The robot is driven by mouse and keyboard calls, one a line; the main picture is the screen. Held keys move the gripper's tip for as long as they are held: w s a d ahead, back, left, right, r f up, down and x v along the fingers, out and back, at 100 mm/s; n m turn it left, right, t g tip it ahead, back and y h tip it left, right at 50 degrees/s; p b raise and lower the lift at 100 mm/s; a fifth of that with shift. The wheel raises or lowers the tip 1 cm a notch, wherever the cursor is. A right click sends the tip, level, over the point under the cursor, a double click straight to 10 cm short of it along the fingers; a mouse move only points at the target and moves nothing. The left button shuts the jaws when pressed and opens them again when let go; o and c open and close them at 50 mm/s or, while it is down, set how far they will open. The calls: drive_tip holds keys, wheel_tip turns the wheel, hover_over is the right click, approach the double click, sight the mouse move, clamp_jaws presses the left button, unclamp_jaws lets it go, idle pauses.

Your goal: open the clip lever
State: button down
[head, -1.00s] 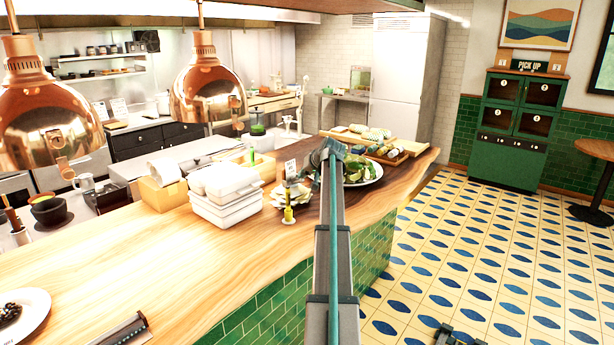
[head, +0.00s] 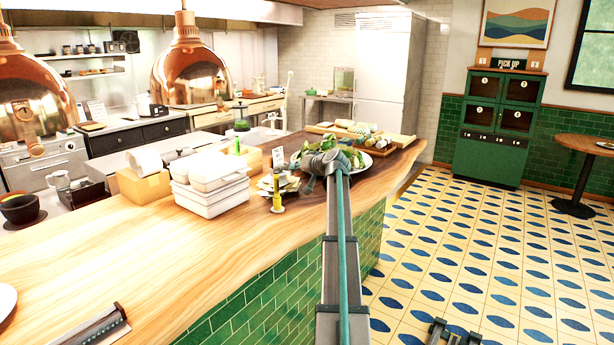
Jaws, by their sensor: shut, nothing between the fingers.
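I cannot make out a clip lever for sure. A small yellow upright piece (head: 278,194) stands on the counter just right of the white containers, with papers or small plates behind it and a white card (head: 279,157) above. My grey arm with a teal strip reaches up the middle of the head view. My gripper (head: 311,182) is at its far end, small, shut and empty, in front of the plate of greens and right of the yellow piece. Its fingers are hard to see, and I cannot tell whether it touches anything.
White stacked containers (head: 212,186) and a tan box (head: 143,187) stand on the wooden counter (head: 150,255). A plate of greens (head: 347,157) lies behind my arm end. Copper lamps (head: 190,72) hang at left. A metal rail (head: 85,330) lies near left. The front counter is mostly clear.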

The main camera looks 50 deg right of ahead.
drive_tip(key=shift+f, duration=0.25)
drive_tip(key=shift+r, duration=0.3)
drive_tip(key=shift+r+p, duration=0.35)
drive_tip(key=shift+r, duration=0.4)
wheel_tip(320, 180, up, 3)
drive_tip(key=w+d, duration=0.2)
drive_tip(key=s+r+b, duration=0.1)
drive_tip(key=s, duration=0.9)
drive_tip(key=shift+s+a, duration=0.25)
drive_tip(key=shift+a, duration=0.05)
